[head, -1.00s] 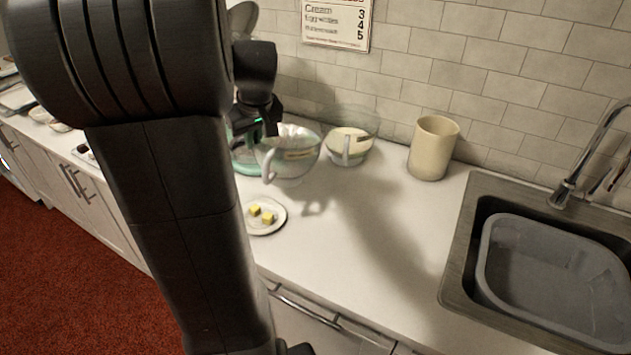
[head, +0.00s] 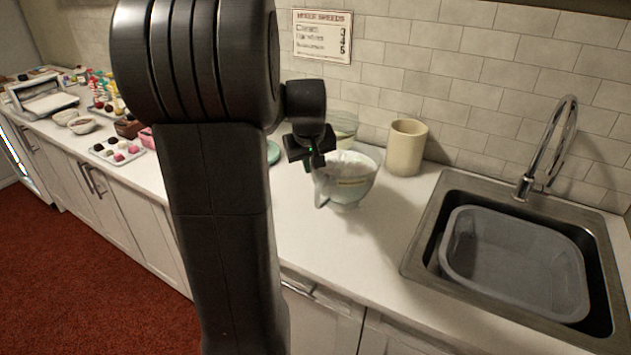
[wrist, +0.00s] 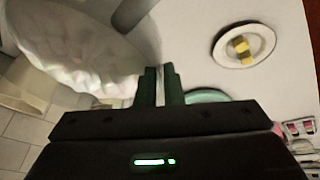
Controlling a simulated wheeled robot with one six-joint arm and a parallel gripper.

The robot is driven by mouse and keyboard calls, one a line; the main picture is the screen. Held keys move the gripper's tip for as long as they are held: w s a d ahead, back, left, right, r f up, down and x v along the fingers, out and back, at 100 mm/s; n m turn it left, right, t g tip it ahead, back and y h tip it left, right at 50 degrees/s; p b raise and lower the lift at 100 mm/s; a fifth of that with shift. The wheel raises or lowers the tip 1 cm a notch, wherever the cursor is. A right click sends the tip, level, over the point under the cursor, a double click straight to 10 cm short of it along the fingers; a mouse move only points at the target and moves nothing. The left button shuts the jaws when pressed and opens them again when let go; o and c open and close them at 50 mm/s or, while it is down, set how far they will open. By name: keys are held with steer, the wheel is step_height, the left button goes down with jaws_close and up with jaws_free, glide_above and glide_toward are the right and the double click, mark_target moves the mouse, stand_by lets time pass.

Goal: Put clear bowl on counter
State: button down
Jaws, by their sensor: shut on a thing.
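The clear bowl (head: 345,190), with a side handle and pale, whitish contents, is at my gripper in the head view. My gripper (head: 313,160) is shut on its rim. In the wrist view, the fingers (wrist: 158,88) pinch the edge of the bowl (wrist: 75,50). The bowl looks about upright over the white counter (head: 330,248); I cannot tell whether its base touches.
A cream canister (head: 405,148) stands to the right, near the wall. The sink (head: 425,240) holds a grey tub (head: 515,262). A green turntable (head: 273,153) is partly behind my arm. A plate with yellow cubes (wrist: 243,45) shows in the wrist view. The counter front is clear.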

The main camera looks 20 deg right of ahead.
steer(key=shift+f, duration=1.95)
steer(key=c, duration=1.6)
jaws_free()
steer(key=shift+o, duration=0.2)
steer(key=v, duration=1.2)
steer(key=shift+s, duration=0.15)
steer(key=shift+a+f, duration=0.1)
